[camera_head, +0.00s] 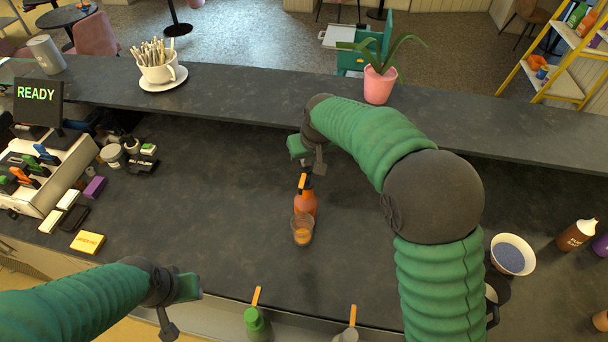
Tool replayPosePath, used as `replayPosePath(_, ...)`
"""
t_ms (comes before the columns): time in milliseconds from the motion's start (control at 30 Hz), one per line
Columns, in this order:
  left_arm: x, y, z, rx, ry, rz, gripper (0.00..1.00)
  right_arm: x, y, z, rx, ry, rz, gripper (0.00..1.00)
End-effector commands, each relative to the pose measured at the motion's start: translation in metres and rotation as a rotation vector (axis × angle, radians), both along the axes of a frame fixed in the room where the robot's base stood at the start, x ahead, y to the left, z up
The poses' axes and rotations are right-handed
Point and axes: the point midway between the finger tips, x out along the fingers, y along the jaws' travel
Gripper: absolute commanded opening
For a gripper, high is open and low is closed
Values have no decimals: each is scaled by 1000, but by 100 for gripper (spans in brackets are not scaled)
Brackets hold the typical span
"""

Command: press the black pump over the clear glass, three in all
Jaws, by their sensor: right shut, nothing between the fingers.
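An orange-brown bottle (307,204) stands upright near the middle of the dark counter. Its pump top (305,181) looks dark with an orange part, and my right gripper partly hides it. A clear glass (302,230) with some amber-brown content stands right in front of the bottle, below the pump. My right gripper (311,166) is shut and empty just above the pump top; I cannot tell whether it touches it. My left gripper (182,307) is low at the left, over the counter's front edge, away from bottle and glass; its jaws are unclear.
A green bottle (255,322) and a grey bottle (348,334), both with orange spouts, stand at the front edge. A bowl (512,254) is at the right. A pink plant pot (379,85) and a cup of sticks (160,69) stand on the rear ledge. The counter left of the glass is clear.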

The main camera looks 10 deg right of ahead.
Motion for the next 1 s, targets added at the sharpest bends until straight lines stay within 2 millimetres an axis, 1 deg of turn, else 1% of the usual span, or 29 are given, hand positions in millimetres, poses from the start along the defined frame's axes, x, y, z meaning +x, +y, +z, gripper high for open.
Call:
replayPosePath(467, 0, 0, -13, 0, 0, 0, 36, 0, 0, -20, 0, 3, 0, 0)
replayPosePath(667, 0, 0, -9, 0, 0, 0, 36, 0, 0, -16, -1, 4, 0, 0)
replayPosePath(1000, 0, 0, 1, 0, 0, 0, 36, 0, 0, -3, -1, 4, 0, 0)
